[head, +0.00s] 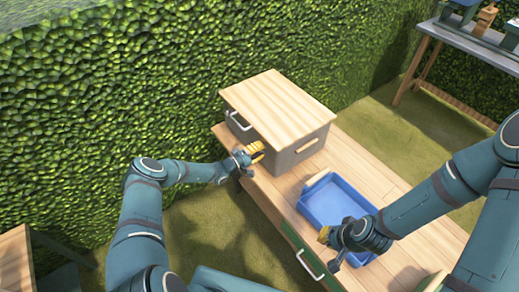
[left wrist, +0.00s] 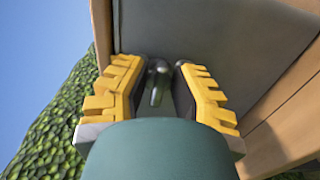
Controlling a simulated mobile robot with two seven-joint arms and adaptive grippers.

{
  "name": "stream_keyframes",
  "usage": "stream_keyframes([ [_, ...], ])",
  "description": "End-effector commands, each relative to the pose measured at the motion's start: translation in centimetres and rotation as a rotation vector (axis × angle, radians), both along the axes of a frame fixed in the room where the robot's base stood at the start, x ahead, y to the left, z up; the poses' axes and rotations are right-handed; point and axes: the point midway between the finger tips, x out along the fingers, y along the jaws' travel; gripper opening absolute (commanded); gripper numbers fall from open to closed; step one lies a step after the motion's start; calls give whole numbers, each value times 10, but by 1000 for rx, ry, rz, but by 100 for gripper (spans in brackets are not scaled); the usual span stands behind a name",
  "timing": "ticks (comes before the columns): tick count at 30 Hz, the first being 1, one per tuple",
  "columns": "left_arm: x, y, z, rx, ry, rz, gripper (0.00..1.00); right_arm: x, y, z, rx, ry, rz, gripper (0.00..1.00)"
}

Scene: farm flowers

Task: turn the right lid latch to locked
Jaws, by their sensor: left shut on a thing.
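A grey box (head: 302,152) with a pale wooden lid (head: 278,103) stands on the wooden table. A dark lid latch (left wrist: 157,82) sits on the box's grey face in the left wrist view, between my yellow left fingers. My left gripper (head: 255,152) is at the box's lower front corner in the head view, shut on the latch; it also shows in the left wrist view (left wrist: 160,88). The latch itself is hidden in the head view. My right gripper (head: 325,236) hangs beside the blue tray; I cannot tell whether it is open.
The blue tray (head: 310,208) lies on the table (head: 365,165), right of the box, with a pale piece (head: 318,182) at its far edge. A white handle (head: 239,120) is on the box's left face. A green drawer front (head: 295,248) is below the tabletop. A hedge (head: 150,75) stands behind.

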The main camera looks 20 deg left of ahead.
Motion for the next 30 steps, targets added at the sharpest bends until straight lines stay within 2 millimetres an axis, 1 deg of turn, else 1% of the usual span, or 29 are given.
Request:
stream_keyframes([
  [1,2,-1,3,4,-9,1,0,0,0,1,0,0,0,0],
  [16,2,-1,2,17,-19,0,0,0,0,1,0,0,0,0],
  [17,2,-1,3,17,-19,0,34,0,0,1,0,0,0,0],
  [18,2,-1,3,17,-19,0,45,0,0,1,0,0,0,0],
  [27,0,0,1,17,-16,0,45,0,0,1,0,0,0,0],
  [30,-4,4,0,18,-15,1,45,0,0,1,0,0,0,0],
])
